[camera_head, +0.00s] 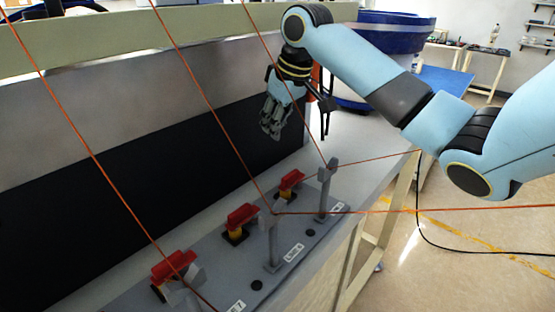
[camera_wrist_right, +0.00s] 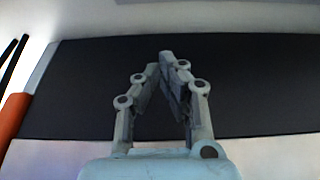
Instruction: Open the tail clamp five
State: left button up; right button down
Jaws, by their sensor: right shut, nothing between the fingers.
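Several tail clamps with red handles stand in a row on a grey base plate (camera_head: 215,268) in the head view. The near clamp (camera_head: 174,266), the middle clamp (camera_head: 241,216) and the far clamp (camera_head: 290,180) each have a red lever over a yellow and dark body. I cannot read which one is number five. My right gripper (camera_head: 272,134) is shut and empty, above and behind the far clamp, apart from it. It also shows in the right wrist view (camera_wrist_right: 162,72), its fingertips converging before a black panel. My left gripper is not in view.
Orange cords cross above the plate, passing grey posts (camera_head: 327,190) beside the clamps. A black and grey panel (camera_head: 120,200) runs along the left. Blue-rimmed bowl feeders (camera_head: 395,25) stand behind. The white table top (camera_head: 365,150) is clear at right.

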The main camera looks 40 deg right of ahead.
aim_at(292, 177)
jog(key=f+p, duration=0.1)
jog(key=f, duration=0.2)
jog(key=f+p, duration=0.1)
jog(key=f, duration=0.2)
jog(key=f+p, duration=0.1)
jog(key=f, duration=0.2)
jog(key=shift+w+d+f+p, duration=0.15)
jog(key=shift+w+f+p, duration=0.1)
jog(key=shift+p, duration=0.05)
jog(key=shift+s, duration=0.55)
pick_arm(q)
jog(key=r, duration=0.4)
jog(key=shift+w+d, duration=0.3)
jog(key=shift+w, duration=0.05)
pick_arm(e)
jog(key=shift+w+f, duration=0.1)
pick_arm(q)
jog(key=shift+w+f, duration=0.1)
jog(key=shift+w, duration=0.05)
